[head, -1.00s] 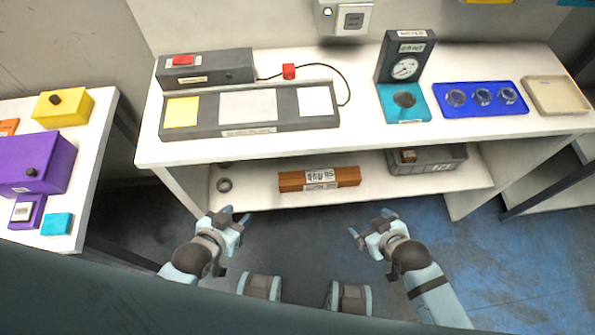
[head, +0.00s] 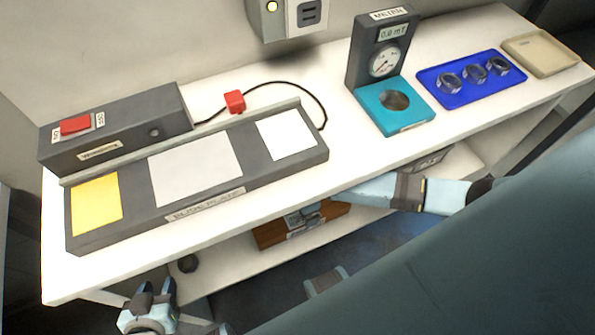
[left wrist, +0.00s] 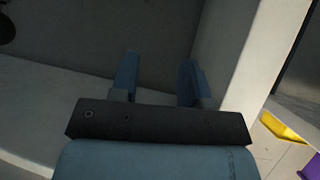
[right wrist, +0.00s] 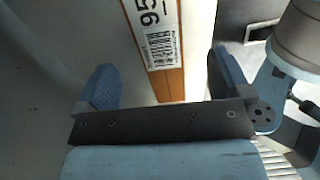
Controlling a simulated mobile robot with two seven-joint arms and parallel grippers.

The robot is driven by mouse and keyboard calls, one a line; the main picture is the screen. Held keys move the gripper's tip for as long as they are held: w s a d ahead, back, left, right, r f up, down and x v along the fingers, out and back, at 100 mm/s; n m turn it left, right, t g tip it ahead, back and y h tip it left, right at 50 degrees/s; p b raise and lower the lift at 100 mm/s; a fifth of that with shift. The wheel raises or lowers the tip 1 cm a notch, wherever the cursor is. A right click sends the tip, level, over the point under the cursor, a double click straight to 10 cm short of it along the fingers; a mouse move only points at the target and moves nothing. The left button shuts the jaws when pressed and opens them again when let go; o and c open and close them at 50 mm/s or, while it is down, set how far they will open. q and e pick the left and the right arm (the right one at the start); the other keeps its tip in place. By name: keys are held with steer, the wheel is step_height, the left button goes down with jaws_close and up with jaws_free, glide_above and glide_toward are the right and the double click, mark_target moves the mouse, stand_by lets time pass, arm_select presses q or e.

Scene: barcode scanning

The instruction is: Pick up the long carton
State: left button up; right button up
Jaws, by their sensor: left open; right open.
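The long carton (head: 272,235) is orange-brown with a white label and lies on the lower shelf under the counter.
The counter (head: 335,165) overhangs the lower shelf (head: 235,270). On top are a grey station with coloured pads (head: 245,195), a meter with a teal base (head: 410,112), a blue tray (head: 455,98) and a beige tray (head: 540,50).

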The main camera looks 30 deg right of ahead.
mark_target(302, 220)
steer(key=f+b, duration=0.1)
steer(key=f, duration=0.4)
steer(key=f+b, duration=0.2)
steer(key=f, duration=0.3)
steer(key=shift+w+a, duration=0.15)
steer(key=shift+w, duration=0.05)
steer(key=c, duration=1.7)
